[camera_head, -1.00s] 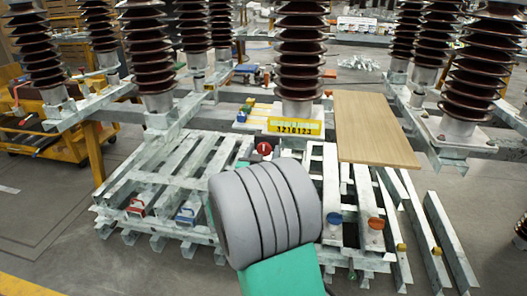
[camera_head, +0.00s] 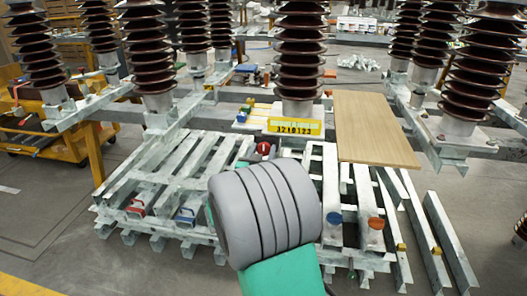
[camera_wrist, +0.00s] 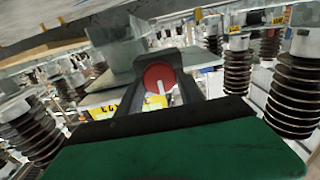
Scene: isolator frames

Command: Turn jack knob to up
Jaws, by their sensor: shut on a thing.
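The jack knob is a round red knob (camera_wrist: 158,76) with a white pointer mark. In the wrist view it sits between the two dark fingers of my gripper (camera_wrist: 160,86), which is shut on it. There its white mark runs from the middle toward the lower edge, slightly right. In the head view the red knob (camera_head: 264,148) shows as a small disc just above my grey and green arm. My fingers are hidden behind the arm in that view.
A yellow number plate (camera_head: 296,126) is just above the knob, under a brown ribbed insulator (camera_head: 301,55). A wooden board (camera_head: 374,130) lies to the right. Galvanised steel frames (camera_head: 165,170) surround my arm. A yellow cart (camera_head: 40,140) stands at the left.

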